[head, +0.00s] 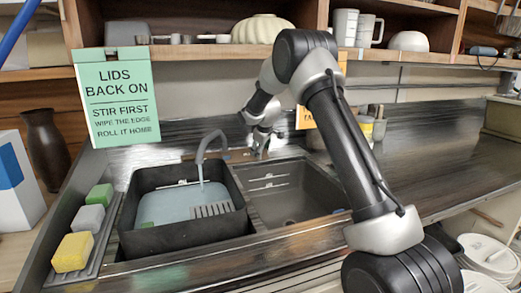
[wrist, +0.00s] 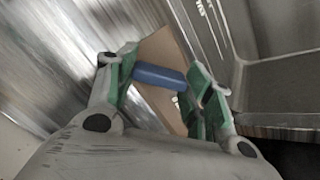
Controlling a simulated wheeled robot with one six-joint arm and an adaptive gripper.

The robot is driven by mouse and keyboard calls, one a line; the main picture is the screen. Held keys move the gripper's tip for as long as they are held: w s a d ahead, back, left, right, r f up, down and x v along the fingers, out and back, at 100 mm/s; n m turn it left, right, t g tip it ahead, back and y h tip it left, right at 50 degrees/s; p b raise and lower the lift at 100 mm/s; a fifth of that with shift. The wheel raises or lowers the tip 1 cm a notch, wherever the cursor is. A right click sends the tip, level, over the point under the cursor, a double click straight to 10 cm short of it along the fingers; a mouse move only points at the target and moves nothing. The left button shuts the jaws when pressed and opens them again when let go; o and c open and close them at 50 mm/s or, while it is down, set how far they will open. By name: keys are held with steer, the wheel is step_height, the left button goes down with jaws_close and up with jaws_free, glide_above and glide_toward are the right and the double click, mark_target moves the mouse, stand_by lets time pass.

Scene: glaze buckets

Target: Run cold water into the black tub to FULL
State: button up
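The black tub (head: 245,222) sits in the left sink basin, with pale blue water (head: 170,206) inside. The water surface lies below the rim, and a small white marking (head: 182,183) shows on the far inner wall above it; its wording is too small to read. The grey curved spout (head: 204,142) stands over the tub, and a thin stream (head: 201,173) falls from it. My gripper (head: 258,150) is behind the sinks near the tap. In the wrist view, a blue handle (wrist: 160,77) lies between the parted fingers; whether they clamp it is unclear.
An empty dark right basin (head: 285,195) adjoins the tub. A grey slatted piece (head: 212,209) shows at the tub's near right. Green, grey and yellow sponges (head: 73,252) lie on a left rack. A green sign (head: 117,97) stands behind. The right counter is mostly clear.

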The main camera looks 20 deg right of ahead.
steer(key=shift+m, duration=0.3)
steer(key=shift+c, duration=0.4)
steer(key=m, duration=0.7)
steer(key=shift+y, duration=0.4)
steer(key=shift+m, duration=0.4)
steer(key=o, duration=1)
steer(key=shift+r, duration=0.15)
steer(key=v, duration=1.1)
steer(key=shift+s+r, duration=0.15)
steer(key=shift+r, duration=0.25)
